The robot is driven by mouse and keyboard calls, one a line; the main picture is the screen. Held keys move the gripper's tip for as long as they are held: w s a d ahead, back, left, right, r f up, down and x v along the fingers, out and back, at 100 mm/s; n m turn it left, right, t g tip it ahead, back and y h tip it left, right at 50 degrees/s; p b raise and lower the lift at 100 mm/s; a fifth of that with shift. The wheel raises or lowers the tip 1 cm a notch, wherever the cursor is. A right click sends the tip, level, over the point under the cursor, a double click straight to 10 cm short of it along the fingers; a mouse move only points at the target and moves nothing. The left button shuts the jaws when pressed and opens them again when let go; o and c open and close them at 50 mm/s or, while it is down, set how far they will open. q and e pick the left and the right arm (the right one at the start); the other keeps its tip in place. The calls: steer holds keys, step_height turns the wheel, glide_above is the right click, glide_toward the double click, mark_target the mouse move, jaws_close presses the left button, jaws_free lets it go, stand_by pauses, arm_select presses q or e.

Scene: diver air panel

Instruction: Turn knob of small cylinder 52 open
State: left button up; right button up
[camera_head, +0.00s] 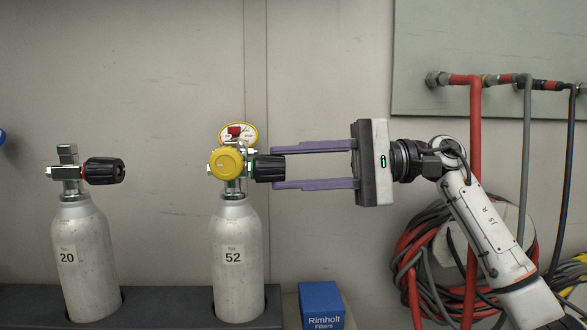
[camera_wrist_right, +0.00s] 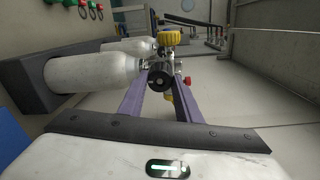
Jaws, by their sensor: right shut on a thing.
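Small cylinder 52 (camera_head: 237,270) stands upright in a dark rack, with a label reading 52. Its valve carries a yellow round part (camera_head: 226,163), a gauge behind it, and a black knob (camera_head: 269,168) pointing right. My right gripper (camera_head: 272,168) comes in from the right, its purple fingers above and below the black knob, shut on it. In the right wrist view the knob (camera_wrist_right: 159,76) sits between the fingertips (camera_wrist_right: 159,80), end-on, with the cylinder (camera_wrist_right: 92,73) to its left. My left gripper does not show.
Small cylinder 20 (camera_head: 86,265), with its own black knob (camera_head: 104,171), stands to the left in the same rack (camera_head: 165,305). A blue Rimholt Filters box (camera_head: 321,306) is below my right gripper. Red and grey hoses (camera_head: 475,215) hang at the right, near my right arm.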

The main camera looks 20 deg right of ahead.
steer(key=shift+n, duration=0.6)
steer(key=o, duration=1.1)
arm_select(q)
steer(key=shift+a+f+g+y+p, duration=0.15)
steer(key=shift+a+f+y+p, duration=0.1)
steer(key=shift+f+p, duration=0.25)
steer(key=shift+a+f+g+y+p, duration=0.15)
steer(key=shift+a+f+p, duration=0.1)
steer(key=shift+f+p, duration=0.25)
arm_select(e)
steer(key=shift+v, duration=5.15)
